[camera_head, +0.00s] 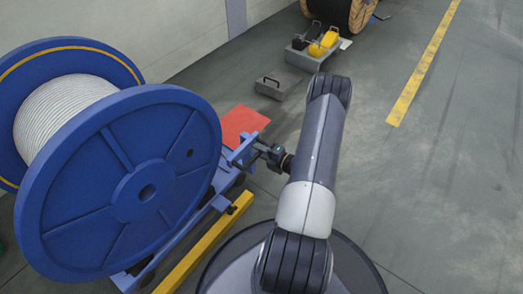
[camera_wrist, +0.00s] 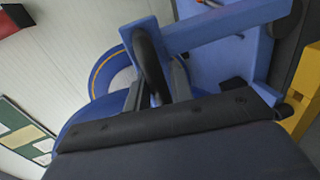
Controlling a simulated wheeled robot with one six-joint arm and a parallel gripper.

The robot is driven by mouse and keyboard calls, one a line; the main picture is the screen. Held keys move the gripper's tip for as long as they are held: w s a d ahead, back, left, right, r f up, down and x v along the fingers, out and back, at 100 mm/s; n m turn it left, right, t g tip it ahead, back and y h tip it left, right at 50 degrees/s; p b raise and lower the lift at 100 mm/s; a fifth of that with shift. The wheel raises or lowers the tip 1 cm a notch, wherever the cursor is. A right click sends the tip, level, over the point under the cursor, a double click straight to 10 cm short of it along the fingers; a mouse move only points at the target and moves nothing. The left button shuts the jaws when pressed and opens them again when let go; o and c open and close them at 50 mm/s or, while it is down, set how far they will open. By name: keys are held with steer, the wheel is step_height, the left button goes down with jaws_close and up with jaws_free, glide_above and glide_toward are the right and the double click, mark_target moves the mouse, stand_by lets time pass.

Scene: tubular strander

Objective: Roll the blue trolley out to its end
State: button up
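The blue trolley (camera_head: 217,203) stands at the left in the head view, low under a large blue reel (camera_head: 150,190) wound with pale cable (camera_head: 62,112). A blue upright part of its frame (camera_head: 243,150) faces my arm. My gripper (camera_head: 268,152) is at this end of the trolley. In the wrist view a black bar-like handle (camera_wrist: 152,65) stands in front of a blue frame beam (camera_wrist: 222,26). My grey fingers (camera_wrist: 157,92) lie on either side of the handle. Whether they press on it cannot be told.
A yellow rail (camera_head: 205,243) runs along the floor beside the trolley. A red floor patch (camera_head: 243,123), a grey block with a handle (camera_head: 283,84) and yellow-and-black gear (camera_head: 322,42) lie beyond. The floor to the right is clear, with a yellow line (camera_head: 424,65).

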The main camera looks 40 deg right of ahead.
steer(key=shift+o, duration=1.4)
steer(key=shift+d, duration=0.1)
steer(key=shift+d+r, duration=0.1)
steer(key=shift+s+d, duration=0.1)
steer(key=shift+s, duration=0.1)
steer(key=p+v, duration=0.3)
steer(key=v, duration=0.7)
steer(key=shift+s, duration=0.15)
steer(key=shift+a, duration=0.2)
